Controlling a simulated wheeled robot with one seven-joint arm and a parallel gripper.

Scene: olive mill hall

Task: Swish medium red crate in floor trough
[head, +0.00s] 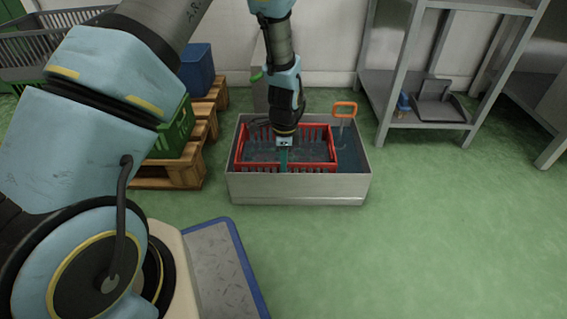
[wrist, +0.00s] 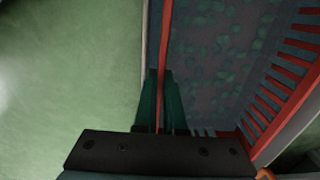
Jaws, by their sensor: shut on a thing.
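The red crate (head: 325,150) with slatted sides sits inside the grey floor trough (head: 300,190), toward its left part. Dark water shows in the trough, to the right of the crate. My gripper (head: 283,160) reaches down from above and is shut on the crate's near rim. In the wrist view, the green fingers of my gripper (wrist: 160,100) close on either side of the red rim of the crate (wrist: 164,50). The crate looks empty, with its base and the water showing through. How deep it sits in the water is hard to tell.
An orange-handled tool (head: 345,109) stands in the trough's back right corner. Pallets (head: 165,178) with a green crate (head: 178,135) and a blue crate (head: 196,68) stand at left. A metal shelf (head: 425,120) with a dustpan (head: 437,100) is at right. Green floor in front is clear.

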